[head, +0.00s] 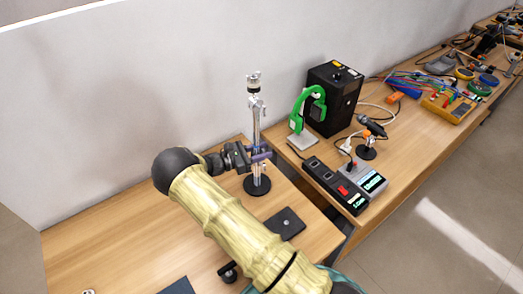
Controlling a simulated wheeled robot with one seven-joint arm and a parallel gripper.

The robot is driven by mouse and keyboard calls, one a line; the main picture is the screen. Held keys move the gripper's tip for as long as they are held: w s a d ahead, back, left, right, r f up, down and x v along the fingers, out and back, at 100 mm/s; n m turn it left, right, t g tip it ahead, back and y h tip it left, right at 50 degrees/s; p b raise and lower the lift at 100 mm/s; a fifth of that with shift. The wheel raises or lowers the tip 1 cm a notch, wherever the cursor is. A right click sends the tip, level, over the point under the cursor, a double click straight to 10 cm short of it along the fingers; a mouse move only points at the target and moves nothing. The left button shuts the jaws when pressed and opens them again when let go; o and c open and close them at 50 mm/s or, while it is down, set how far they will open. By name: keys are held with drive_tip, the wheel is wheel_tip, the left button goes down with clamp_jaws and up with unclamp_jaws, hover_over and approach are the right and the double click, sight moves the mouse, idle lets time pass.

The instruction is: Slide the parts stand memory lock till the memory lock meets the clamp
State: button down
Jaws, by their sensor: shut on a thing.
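The parts stand (258,186) is a thin upright metal pole on a round black base, standing on the wooden table. A silver fitting that looks like the clamp (256,104) sits on the upper pole, with another dark and silver piece above it. My gripper (261,153) reaches in from the left and is shut at the pole, below the clamp. It appears to hold the memory lock, which is mostly hidden by the jaws. A stretch of bare pole shows between the jaws and the clamp.
A dark flat plate (286,223) lies in front of the stand. To the right are a green clamp-like device (306,108), a black box (336,97), a dark power strip (335,185) and a grey device (363,180). The table left of my arm is largely clear.

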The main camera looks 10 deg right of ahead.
drive_tip(key=shift+f, duration=0.15)
drive_tip(key=c, duration=0.9)
unclamp_jaws()
drive_tip(key=shift+c, duration=0.2)
drive_tip(key=s+a+b, duration=0.2)
drive_tip(key=a+b, duration=0.4)
drive_tip(key=a, duration=1.1)
drive_tip(key=shift+s+a, duration=0.15)
drive_tip(key=shift+a, duration=0.05)
drive_tip(key=shift+s, duration=0.1)
